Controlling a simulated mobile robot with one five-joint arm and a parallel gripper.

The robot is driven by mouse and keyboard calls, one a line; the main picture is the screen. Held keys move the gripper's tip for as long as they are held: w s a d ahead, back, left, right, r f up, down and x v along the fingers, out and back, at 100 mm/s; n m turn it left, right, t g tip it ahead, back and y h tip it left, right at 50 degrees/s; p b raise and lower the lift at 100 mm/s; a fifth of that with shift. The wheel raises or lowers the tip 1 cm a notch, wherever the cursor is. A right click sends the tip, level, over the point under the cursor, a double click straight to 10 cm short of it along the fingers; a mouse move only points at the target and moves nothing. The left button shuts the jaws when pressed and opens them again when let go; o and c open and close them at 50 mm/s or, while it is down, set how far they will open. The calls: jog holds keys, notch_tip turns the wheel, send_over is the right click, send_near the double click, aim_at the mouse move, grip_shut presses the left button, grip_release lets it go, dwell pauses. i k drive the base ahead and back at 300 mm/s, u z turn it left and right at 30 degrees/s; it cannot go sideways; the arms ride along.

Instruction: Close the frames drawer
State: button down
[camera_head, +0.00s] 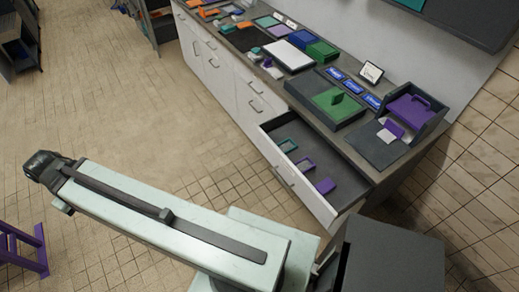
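One drawer (302,188) of the white cabinet is pulled out, its white front (312,201) facing left and down in the picture. A grey handle (284,176) shows on the front. I cannot read a label on the drawer. My gripper (40,166) is at the far left end of my pale arm, well away from the drawer, over the tiled floor. Its fingers are too small and dark to tell apart.
The counter (335,132) above the drawer holds a green tray (338,103), a purple organiser (410,108), blue labels (353,86) and several small coloured parts. Other cabinet fronts (225,70) look shut. Tiled floor (130,100) is free left of the cabinet. A purple stool (25,248) stands at lower left.

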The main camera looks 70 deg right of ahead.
aim_at(352, 187)
jog(key=i, duration=1)
